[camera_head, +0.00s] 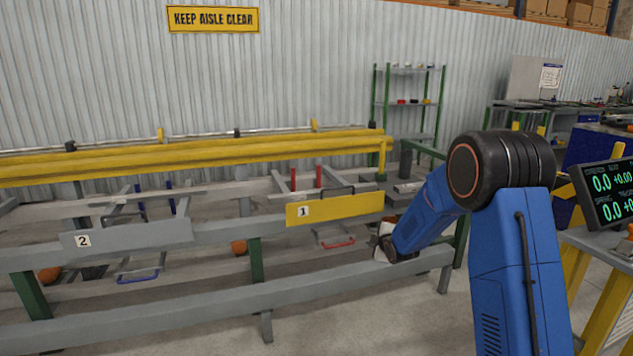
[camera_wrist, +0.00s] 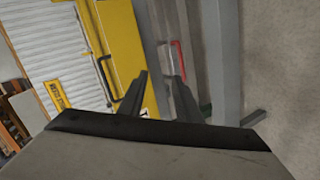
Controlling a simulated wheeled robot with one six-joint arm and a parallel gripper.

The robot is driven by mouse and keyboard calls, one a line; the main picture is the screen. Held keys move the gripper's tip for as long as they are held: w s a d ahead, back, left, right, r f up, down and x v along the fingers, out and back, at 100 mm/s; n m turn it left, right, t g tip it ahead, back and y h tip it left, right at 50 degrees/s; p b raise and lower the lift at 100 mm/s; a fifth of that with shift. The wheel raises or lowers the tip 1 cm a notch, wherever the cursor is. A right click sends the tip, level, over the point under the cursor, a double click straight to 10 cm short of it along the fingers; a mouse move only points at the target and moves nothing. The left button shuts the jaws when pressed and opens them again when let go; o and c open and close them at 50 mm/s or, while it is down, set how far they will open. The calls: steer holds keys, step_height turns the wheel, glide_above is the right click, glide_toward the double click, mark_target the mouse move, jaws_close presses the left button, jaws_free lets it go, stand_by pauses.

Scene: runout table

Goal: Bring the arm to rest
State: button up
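My blue arm (camera_head: 515,250) comes up at the right of the head view, bends at a black elbow and reaches down to the left. Its wrist end is low beside the runout table (camera_head: 330,285), right of the yellow panel marked 1 (camera_head: 335,207). The fingers are not clear in the head view. In the wrist view my gripper (camera_wrist: 160,82) shows two dark fingers standing apart with nothing between them. The yellow panel (camera_wrist: 118,50) and its dark handle (camera_wrist: 107,75) lie beyond the fingers. A red handle (camera_wrist: 178,58) is just beyond the right finger.
A grey panel marked 2 (camera_head: 125,235) and a blue handle (camera_head: 138,275) are on the table's left. Yellow rails (camera_head: 200,150) run along its back. A display (camera_head: 608,195) stands close right of my arm. Open floor shows in front of the table.

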steer(key=s+d+r+m+g+h, duration=0.1)
steer(key=s+d+r+m, duration=0.3)
steer(key=s, duration=0.6)
steer(key=s+r+m+g+h, duration=0.1)
steer(key=s+r+m+g, duration=0.1)
steer(key=s+r, duration=0.55)
steer(key=s+d+r+m+g, duration=0.1)
steer(key=s+d+r+m, duration=0.25)
steer(key=s, duration=0.85)
steer(key=s+f+m+g, duration=0.1)
steer(key=s+m+g, duration=0.3)
steer(key=s, duration=3)
steer(key=m, duration=0.3)
steer(key=shift+s+f, duration=0.2)
steer(key=shift+s, duration=0.2)
